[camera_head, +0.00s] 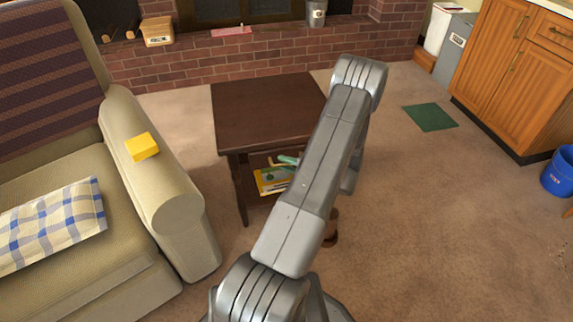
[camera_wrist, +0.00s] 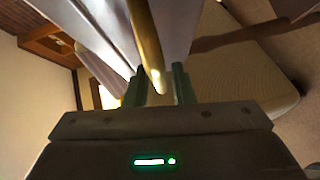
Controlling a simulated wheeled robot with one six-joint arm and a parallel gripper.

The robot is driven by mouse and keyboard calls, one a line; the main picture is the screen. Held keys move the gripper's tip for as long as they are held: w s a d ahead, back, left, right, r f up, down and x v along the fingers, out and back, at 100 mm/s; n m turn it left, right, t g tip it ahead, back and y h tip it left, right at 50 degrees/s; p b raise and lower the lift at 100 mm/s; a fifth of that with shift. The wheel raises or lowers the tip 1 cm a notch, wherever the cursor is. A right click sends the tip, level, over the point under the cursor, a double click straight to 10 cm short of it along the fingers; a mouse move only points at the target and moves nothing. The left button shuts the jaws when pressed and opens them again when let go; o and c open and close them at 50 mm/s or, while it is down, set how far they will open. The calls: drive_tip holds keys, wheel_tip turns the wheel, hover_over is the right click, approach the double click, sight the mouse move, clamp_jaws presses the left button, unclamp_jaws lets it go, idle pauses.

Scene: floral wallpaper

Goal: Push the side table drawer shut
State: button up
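The dark brown side table (camera_head: 255,105) stands right of the sofa in the head view, with an open space under its top. My arm crosses in front of its right side and hides much of its front. I cannot make out the drawer or how far out it is. My gripper does not show in the head view. In the wrist view my gripper (camera_wrist: 161,86) has its two fingers apart, with a gap between them. A blurred gold-brown bar and pale grey surfaces show beyond the fingers. I cannot tell what they are or whether anything touches.
A yellow book (camera_head: 270,180) and a greenish item lie under the tabletop. A brick hearth (camera_head: 190,65) is behind. Carpet is open right, around a green mat (camera_head: 431,117).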

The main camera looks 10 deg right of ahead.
sight(285, 155)
clamp_jaws()
drive_tip(key=w, duration=0.4)
drive_tip(key=shift+w+a+r, duration=0.1)
drive_tip(key=shift+w+a, duration=0.05)
drive_tip(key=shift+w, duration=0.1)
drive_tip(key=shift+o, duration=1.6)
unclamp_jaws()
drive_tip(key=shift+w, duration=0.1)
drive_tip(key=p+v, duration=0.3)
drive_tip(key=v, duration=1)
drive_tip(key=shift+s+d, duration=0.25)
drive_tip(key=shift+s, duration=0.1)
